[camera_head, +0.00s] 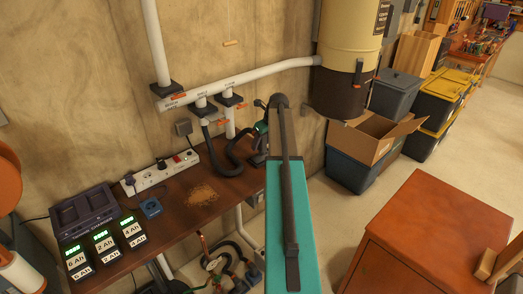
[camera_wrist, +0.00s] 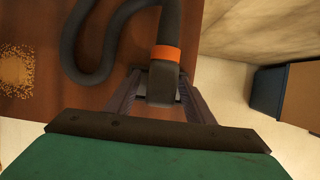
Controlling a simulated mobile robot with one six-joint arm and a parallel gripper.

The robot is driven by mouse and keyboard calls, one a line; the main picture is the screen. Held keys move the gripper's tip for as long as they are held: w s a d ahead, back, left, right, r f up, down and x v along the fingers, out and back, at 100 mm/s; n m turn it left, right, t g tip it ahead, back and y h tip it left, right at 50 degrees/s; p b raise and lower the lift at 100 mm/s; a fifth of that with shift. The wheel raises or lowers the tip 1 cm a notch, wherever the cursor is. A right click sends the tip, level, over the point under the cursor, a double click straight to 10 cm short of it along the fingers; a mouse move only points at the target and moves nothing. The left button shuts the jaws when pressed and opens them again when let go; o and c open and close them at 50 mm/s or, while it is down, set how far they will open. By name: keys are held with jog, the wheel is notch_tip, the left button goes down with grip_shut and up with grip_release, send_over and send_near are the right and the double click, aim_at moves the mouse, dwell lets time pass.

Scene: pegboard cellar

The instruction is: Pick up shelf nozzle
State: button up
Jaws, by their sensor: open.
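The shelf nozzle (camera_wrist: 163,84) is a dark, blocky hose end with an orange ring (camera_wrist: 166,53) in the wrist view. My gripper (camera_wrist: 161,76) is open, with one finger on each side of the nozzle. Its lower end is partly hidden by the gripper body. Whether either finger touches it, I cannot tell. The dark hose (camera_wrist: 92,50) loops away to the left over the brown shelf. In the head view the hose (camera_head: 236,162) hangs at the shelf's right end, and my arm hides most of the gripper and nozzle there.
The brown shelf (camera_head: 180,218) carries a sawdust patch (camera_head: 201,195), a white power strip (camera_head: 160,172) and a battery charger (camera_head: 83,209). White pipes (camera_head: 240,80) run along the wall to a cream-and-black collector (camera_head: 347,55). A cardboard box (camera_head: 372,138) and red-brown cabinet (camera_head: 430,235) stand right.

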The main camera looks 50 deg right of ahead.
jog(key=shift+c, duration=0.3)
grip_shut()
jog(key=shift+r, duration=0.15)
jog(key=shift+r+b, duration=1.05)
jog(key=shift+r, duration=0.55)
jog(key=s+a+b, duration=0.2)
jog(key=s+a, duration=0.1)
jog(key=s, duration=0.4)
jog(key=s+a+r+b, duration=0.1)
jog(key=s+a+b, duration=0.1)
jog(key=s, duration=0.5)
jog(key=shift+s+a+r, duration=0.25)
jog(key=shift+s+a, duration=0.05)
jog(key=shift+a, duration=0.5)
